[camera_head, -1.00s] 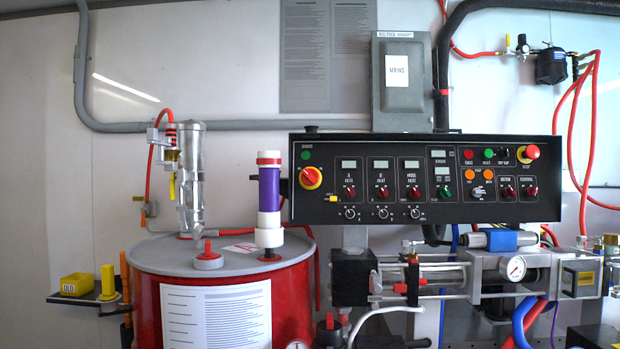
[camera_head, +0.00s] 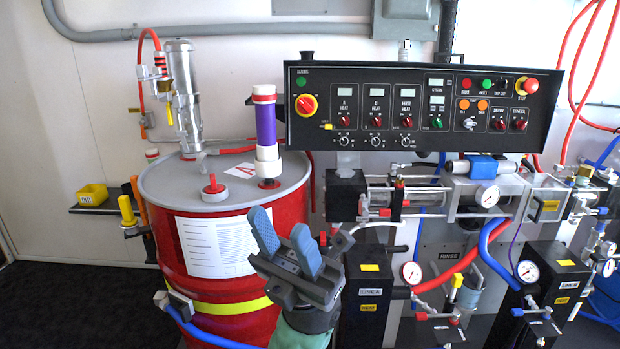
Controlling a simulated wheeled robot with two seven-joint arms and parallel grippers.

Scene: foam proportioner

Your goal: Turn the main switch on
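The main switch (camera_head: 306,105), a red rotary knob on a round yellow plate, sits at the left end of the black control panel (camera_head: 345,133). Its red handle looks tilted off the vertical.
A red drum (camera_head: 178,292) with a purple and white upright cylinder (camera_head: 266,128) stands left of and below the panel. Pumps, gauges and hoses fill the right side. A grey mains box (camera_head: 404,18) is above the panel. The wall left of the switch is partly blocked by the cylinder.

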